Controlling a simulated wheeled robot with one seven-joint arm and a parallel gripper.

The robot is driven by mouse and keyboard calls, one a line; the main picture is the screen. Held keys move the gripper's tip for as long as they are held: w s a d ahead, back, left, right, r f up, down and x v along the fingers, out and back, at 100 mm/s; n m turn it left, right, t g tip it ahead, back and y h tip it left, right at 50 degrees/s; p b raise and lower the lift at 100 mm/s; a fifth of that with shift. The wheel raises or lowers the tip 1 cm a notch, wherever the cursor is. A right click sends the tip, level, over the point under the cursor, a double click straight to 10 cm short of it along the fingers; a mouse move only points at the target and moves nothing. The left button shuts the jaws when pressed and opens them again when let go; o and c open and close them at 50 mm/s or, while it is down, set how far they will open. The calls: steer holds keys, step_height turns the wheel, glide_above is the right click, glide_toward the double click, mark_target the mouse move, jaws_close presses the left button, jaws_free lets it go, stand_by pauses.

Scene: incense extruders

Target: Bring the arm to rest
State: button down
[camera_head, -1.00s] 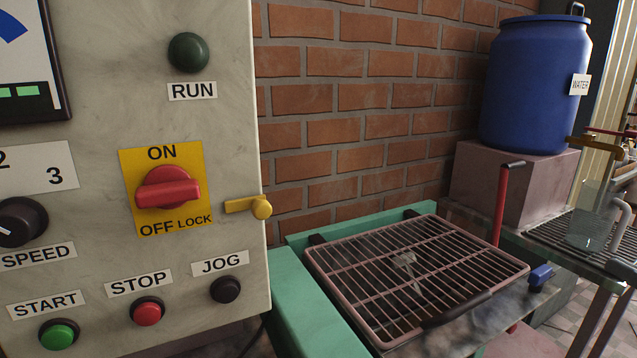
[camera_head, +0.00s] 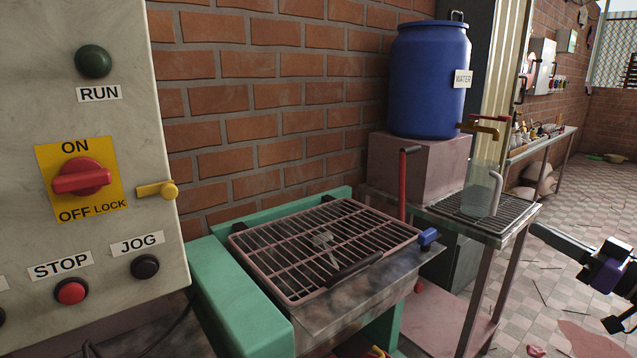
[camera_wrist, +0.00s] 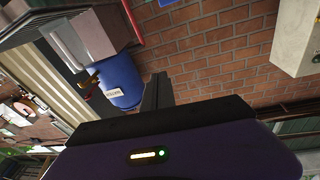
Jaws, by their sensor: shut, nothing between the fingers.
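My gripper (camera_head: 538,231) is at the right edge of the head view, a dark narrow bar running left from a purple body. It is over the tiled floor, apart from the bench and the stand. In the wrist view, the dark fingers of my gripper (camera_wrist: 158,80) stick up past the purple housing, close together. They are shut and hold nothing. Most of my arm is outside the head view.
A control panel (camera_head: 110,215) stands at the left. A wire grate (camera_head: 290,232) lies on a green-framed bench. Behind it, a blue water barrel (camera_head: 428,85) sits on a block beside a metal stand (camera_head: 500,222). Tiled floor (camera_head: 590,200) is open at the right.

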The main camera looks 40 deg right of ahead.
step_height(320, 180, down, 9)
steer(key=d+m+g+h, duration=0.3)
steer(key=m+g+h, duration=0.2)
steer(key=m+h, duration=0.45)
steer(key=a+f+n, duration=0.1)
steer(key=a+f, duration=0.4)
steer(key=a, duration=0.5)
steer(key=a+f, duration=0.4)
steer(key=a, duration=0.6)
steer(key=s+a+f+n+y, duration=0.2)
steer(key=s+a+n+y, duration=0.25)
steer(key=a, duration=0.55)
steer(key=s+a+f+n+y, duration=0.25)
steer(key=s+a, duration=0.25)
steer(key=a, duration=0.4)
steer(key=s+a+f+n+y, duration=0.1)
steer(key=s+a+n+y, duration=0.3)
steer(key=a, duration=0.6)
step_height(320, 180, up, 16)
steer(key=p, duration=1.5)
steer(key=shift+s+f+p, duration=0.15)
steer(key=shift+s+p, duration=0.05)
steer(key=shift+p, duration=0.1)
